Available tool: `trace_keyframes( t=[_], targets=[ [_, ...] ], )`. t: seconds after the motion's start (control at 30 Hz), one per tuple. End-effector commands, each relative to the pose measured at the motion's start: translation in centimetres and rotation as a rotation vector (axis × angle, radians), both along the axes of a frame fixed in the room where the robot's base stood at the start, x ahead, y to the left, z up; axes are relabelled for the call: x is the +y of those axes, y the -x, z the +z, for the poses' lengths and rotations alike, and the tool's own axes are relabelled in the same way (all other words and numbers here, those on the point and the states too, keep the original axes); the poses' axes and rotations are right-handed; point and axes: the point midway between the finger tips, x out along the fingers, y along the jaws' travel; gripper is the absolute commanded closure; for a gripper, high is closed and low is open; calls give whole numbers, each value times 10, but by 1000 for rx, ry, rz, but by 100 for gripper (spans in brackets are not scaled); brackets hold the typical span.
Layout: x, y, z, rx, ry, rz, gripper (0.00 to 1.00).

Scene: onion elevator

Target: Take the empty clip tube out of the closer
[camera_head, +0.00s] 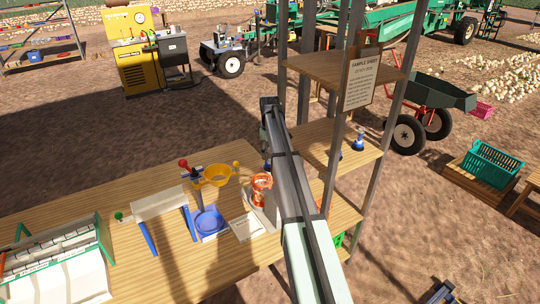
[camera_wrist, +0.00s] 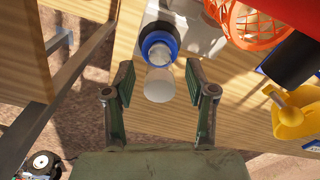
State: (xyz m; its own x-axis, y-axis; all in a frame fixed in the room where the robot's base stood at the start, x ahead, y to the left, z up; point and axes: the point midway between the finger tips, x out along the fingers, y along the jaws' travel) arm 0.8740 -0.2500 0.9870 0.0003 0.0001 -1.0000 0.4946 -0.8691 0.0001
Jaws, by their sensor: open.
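In the wrist view my gripper (camera_wrist: 159,83) is open, with one green finger on each side. Between the fingers is a pale round end (camera_wrist: 159,86), and just above it a blue ring (camera_wrist: 158,47) with a whitish centre. These look like the clip tube seated in the closer, but I cannot tell its exact outline. The fingers appear apart from it. A pale grey-white body, likely the closer (camera_wrist: 199,35), is behind and to the right. In the head view my gripper is hidden behind my arm, near the orange mesh piece (camera_head: 262,186).
An orange mesh basket (camera_wrist: 255,24) and a yellow funnel (camera_wrist: 297,110) lie right of my gripper. A wooden shelf rack (camera_head: 328,68) stands close beside my arm.

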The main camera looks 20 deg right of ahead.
Motion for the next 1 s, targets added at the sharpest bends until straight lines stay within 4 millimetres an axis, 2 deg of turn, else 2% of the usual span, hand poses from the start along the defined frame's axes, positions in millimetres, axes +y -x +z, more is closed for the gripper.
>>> trace_keyframes(
  t=[0.27, 0.33, 0.43, 0.47, 0.83, 1.0],
  targets=[
    [0, 0, -7, 0, 0, 0, 44],
    [0, 0, -6, 0, 0, 0, 62],
    [0, 0, -6, 0, 0, 0, 97],
    [0, 0, -6, 0, 0, 0, 100],
    [0, 0, -6, 0, 0, 0, 100],
    [0, -1, 1, -1, 0, 0, 100]
  ],
)
